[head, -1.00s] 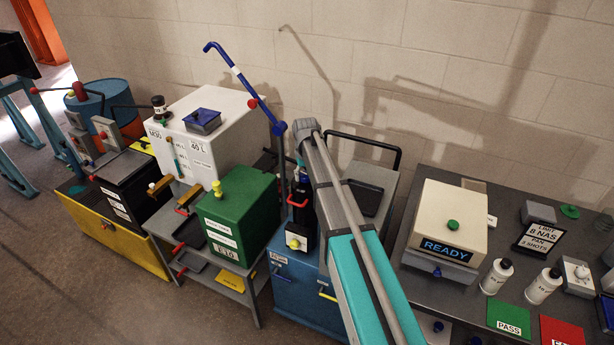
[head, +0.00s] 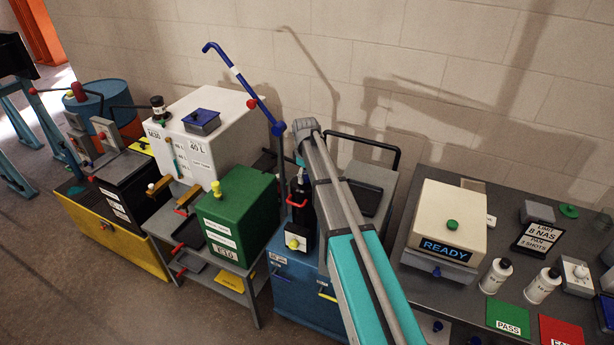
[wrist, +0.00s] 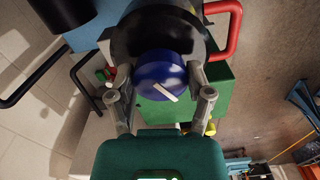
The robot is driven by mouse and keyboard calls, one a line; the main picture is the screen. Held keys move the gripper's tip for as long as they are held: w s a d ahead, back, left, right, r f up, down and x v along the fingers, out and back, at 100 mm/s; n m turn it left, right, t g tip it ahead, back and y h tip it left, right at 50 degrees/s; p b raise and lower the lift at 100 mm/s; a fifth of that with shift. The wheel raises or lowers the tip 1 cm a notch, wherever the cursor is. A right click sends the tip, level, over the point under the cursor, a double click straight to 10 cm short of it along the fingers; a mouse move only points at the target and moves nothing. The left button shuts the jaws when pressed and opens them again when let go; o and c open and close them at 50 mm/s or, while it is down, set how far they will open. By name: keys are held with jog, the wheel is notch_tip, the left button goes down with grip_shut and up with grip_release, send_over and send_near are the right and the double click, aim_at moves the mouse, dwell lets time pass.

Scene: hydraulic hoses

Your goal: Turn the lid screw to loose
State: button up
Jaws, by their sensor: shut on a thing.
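The lid screw (wrist: 160,72) is a round blue knob with a white line on its face, in the middle of the wrist view. It sits on the dark top of a black canister (wrist: 128,40). My gripper (wrist: 156,80) has one finger on each side of the knob and is shut on it. The white line runs slanted, from upper left to lower right. In the head view the black canister (head: 302,212) stands upright with a red handle (head: 291,201). There my arm hides the knob and most of the gripper.
A green box (head: 238,219) stands left of the canister, with a white tank (head: 225,130) behind it. A blue pole (head: 240,75) with a bent top rises close to my wrist. A black rail (head: 375,140) is behind my arm. The bench at right holds a READY device (head: 448,215).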

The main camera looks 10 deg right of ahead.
jog(key=shift+s, duration=0.2)
jog(key=o, duration=1.1)
jog(key=shift+o, duration=0.2)
jog(key=shift+w, duration=0.1)
